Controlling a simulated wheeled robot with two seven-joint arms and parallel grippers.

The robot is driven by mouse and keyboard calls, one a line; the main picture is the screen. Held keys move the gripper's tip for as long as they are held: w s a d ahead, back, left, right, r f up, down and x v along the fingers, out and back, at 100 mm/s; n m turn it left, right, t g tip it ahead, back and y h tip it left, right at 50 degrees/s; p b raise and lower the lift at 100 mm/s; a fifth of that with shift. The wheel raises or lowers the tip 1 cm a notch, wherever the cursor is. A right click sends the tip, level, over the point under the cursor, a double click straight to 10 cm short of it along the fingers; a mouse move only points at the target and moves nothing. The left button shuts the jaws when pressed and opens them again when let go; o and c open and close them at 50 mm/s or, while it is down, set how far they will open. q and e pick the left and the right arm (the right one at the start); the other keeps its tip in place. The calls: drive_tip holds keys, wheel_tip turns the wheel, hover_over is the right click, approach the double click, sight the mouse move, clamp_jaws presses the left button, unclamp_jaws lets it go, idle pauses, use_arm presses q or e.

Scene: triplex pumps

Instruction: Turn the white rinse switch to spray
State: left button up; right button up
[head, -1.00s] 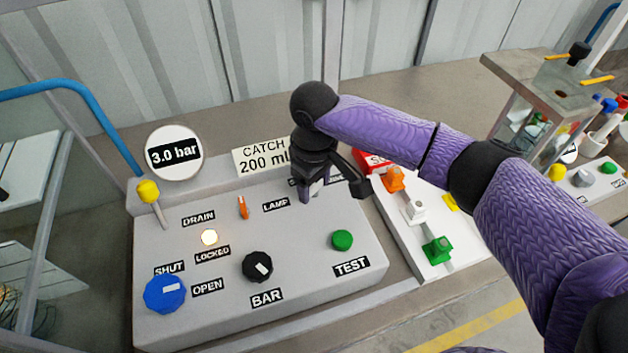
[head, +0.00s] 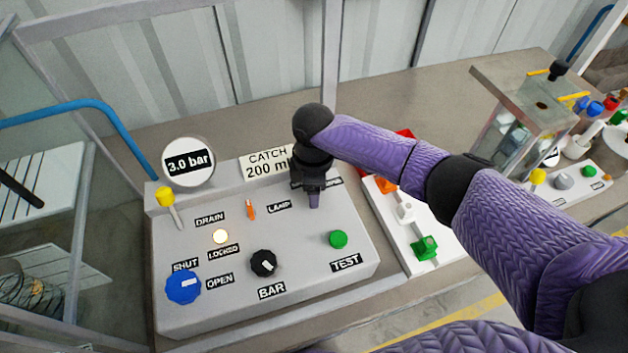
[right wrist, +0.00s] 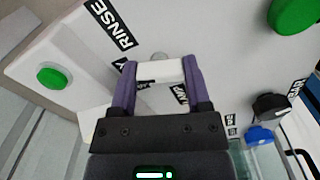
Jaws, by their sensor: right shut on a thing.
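The white rinse switch (right wrist: 160,72) sits between the two purple fingers of my right gripper (right wrist: 160,80) in the right wrist view, with a finger against each end. The RINSE label (right wrist: 110,24) is beside it; other labels near the fingers are partly covered and unreadable. In the head view my right gripper (head: 314,200) reaches down to the back right of the grey control panel (head: 205,316), and it hides the switch there. Which position the switch points to cannot be told. My left gripper is out of view.
The panel also carries a green TEST button (head: 338,239), a black BAR knob (head: 263,263), a blue knob (head: 184,287), an orange lever (head: 250,210) and a yellow-tipped lever (head: 168,203). A white board (head: 398,236) with coloured parts stands to its right.

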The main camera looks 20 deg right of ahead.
drive_tip(key=n, duration=0.2)
drive_tip(key=shift+n+p, duration=0.3)
drive_tip(key=shift+p, duration=0.05)
drive_tip(key=shift+n, duration=0.4)
drive_tip(key=o, duration=1.1)
drive_tip(key=shift+o, duration=0.9)
